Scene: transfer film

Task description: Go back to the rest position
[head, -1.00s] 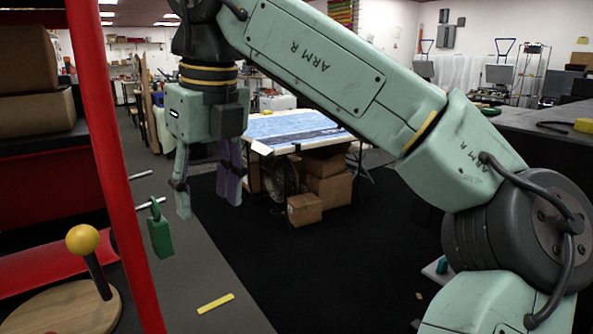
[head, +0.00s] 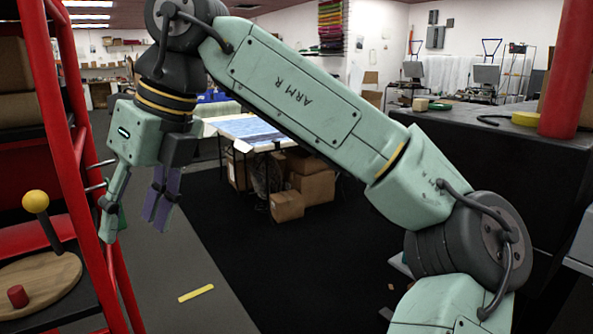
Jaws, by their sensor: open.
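My gripper (head: 135,222) hangs from my raised arm at the left of the head view. Its two fingers point down and stand apart, one pale green and one purple. Nothing shows between them. The gripper is close to the red frame of the shelf (head: 93,190), in front of it from this view. A green thing on a metal peg is mostly hidden behind the left finger, with only a sliver showing.
A yellow ball on a dark stick (head: 36,202) and a round wooden board (head: 45,283) with a red peg (head: 17,296) sit on the shelf. A yellow strip (head: 196,293) lies on the floor. A dark counter (head: 480,150) stands right.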

